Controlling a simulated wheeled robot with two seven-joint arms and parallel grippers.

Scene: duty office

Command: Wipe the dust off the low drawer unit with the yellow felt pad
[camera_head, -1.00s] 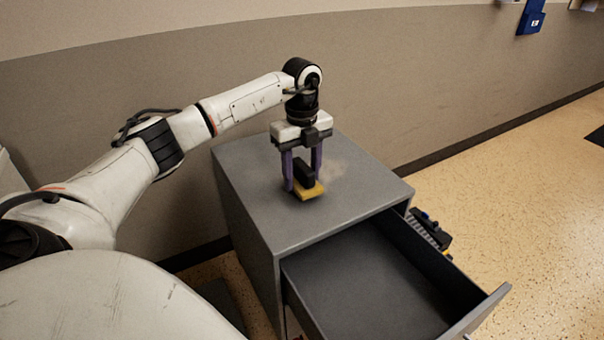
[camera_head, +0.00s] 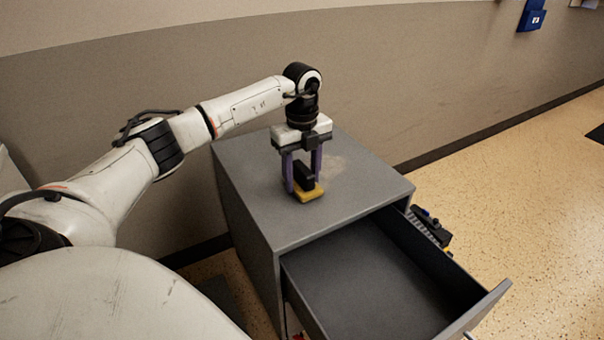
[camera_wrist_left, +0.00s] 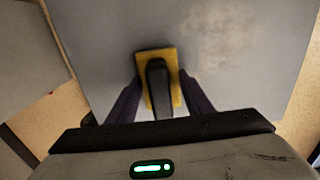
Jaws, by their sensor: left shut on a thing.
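The low drawer unit (camera_head: 240,192) is a grey box with a flat top. A pale, blurry dust patch lies on its top, behind and to the right of the pad; the dust shows more fully in the left wrist view (camera_wrist_left: 222,35). My left gripper (camera_head: 303,187) points down and is shut on the black handle of the yellow felt pad (camera_head: 309,195). The pad is at the top's surface, near the middle; I cannot tell whether it presses on it. The left wrist view shows the yellow pad (camera_wrist_left: 176,72) between the purple fingers. My right gripper is out of view.
An open, empty-looking drawer (camera_head: 370,285) juts out of the unit's front. A dark object with a ribbed side (camera_head: 430,226) is just right of the unit, partly hidden. The wall (camera_head: 420,100) runs behind.

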